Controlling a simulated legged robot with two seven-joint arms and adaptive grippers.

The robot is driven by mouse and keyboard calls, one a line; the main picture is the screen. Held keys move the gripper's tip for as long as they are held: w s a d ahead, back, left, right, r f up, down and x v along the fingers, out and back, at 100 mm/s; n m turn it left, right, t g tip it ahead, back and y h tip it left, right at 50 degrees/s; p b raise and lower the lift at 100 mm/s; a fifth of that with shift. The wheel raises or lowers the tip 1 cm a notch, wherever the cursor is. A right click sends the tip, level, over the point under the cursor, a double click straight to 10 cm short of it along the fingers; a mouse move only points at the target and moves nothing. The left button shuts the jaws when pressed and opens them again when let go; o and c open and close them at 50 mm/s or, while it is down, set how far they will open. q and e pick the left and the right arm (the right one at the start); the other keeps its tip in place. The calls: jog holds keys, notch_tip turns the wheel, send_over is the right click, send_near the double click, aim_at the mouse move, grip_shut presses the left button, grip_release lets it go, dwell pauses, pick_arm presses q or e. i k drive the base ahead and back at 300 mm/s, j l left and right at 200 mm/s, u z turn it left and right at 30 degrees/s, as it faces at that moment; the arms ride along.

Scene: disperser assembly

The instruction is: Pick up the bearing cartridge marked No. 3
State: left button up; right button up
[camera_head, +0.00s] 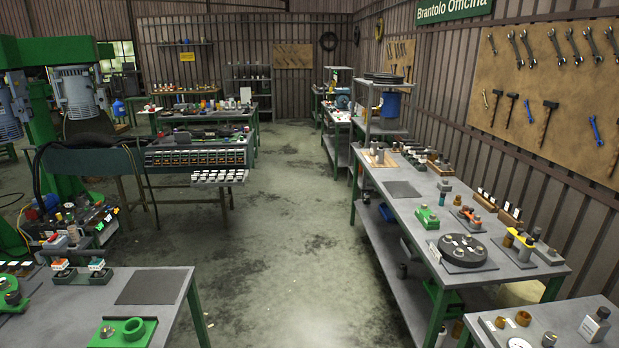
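I cannot pick out the bearing cartridge marked No. 3; no marking is readable at this distance. Brown ring-shaped parts (523,318) and a small grey cylinder (549,339) sit on the near right table (570,312). A green ring-shaped part (134,328) sits on the near left table (182,283). Neither of my grippers shows in the view.
A clear concrete aisle (285,230) runs between the benches. A dark mat (152,286) lies on the near left table, and another (402,189) on the right workbench. A green machine (40,120) stands at left.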

aim_at(373, 146)
jog(key=i+u, duration=0.3)
jog(key=i, duration=4.05)
jog(key=i+z, duration=0.25)
jog(key=i, duration=0.2)
jog(key=i+j+z, duration=0.25)
jog(key=i, duration=0.2)
jog(key=i+j+z, duration=0.25)
jog(key=i, duration=0.2)
jog(key=i+j+z, duration=0.2)
jog(key=i+j, duration=0.1)
jog(key=i, duration=0.1)
